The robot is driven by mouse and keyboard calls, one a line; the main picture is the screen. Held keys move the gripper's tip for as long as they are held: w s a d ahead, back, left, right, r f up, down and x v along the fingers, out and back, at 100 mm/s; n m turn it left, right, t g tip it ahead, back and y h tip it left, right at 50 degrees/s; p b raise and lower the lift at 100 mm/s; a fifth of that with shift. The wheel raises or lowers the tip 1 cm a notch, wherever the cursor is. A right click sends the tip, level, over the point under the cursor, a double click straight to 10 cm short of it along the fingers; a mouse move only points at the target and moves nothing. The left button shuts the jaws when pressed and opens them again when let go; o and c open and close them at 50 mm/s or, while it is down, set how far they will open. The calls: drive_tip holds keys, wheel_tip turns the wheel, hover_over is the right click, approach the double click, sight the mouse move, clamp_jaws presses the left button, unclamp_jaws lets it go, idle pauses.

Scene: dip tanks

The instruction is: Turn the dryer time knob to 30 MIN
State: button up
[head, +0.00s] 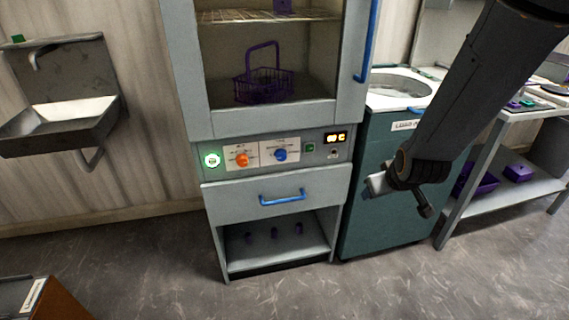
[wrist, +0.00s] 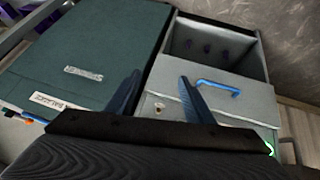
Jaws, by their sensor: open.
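The dryer (head: 186,60) is a tall grey cabinet with a glass door and a control panel below it, in the head view. The panel has an orange knob (head: 242,160) on the left and a blue knob (head: 281,155) on the right, each on a white label plate. The print is too small to read, so I cannot tell which is the time knob or where either points. My gripper (head: 376,185) is in front of the teal cabinet, right of the panel and apart from it. In the wrist view its two fingers (wrist: 160,95) are spread and empty; the knobs are not visible there.
A grey drawer with a blue handle (head: 283,197) and an open shelf (head: 275,250) are below the panel. A green-lit button (head: 212,160) and a small display (head: 336,137) flank the knobs. The teal cabinet (head: 375,215) stands on the right.

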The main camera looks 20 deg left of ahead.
drive_tip(key=w+a+f+n+t+y+b, duration=0.1)
drive_tip(key=w+a+f+n+t+y, duration=0.1)
drive_tip(key=w+a, duration=0.35)
drive_tip(key=w+a+f+n+t+y, duration=0.2)
drive_tip(key=a+n, duration=0.1)
drive_tip(key=a, duration=0.6)
drive_tip(key=n+t+y+b, duration=0.1)
drive_tip(key=n+t+y, duration=0.3)
approach(283, 158)
drive_tip(key=shift+x, duration=4.2)
drive_tip(key=c, duration=1.1)
drive_tip(key=shift+o, duration=0.3)
drive_tip(key=shift+f, duration=0.1)
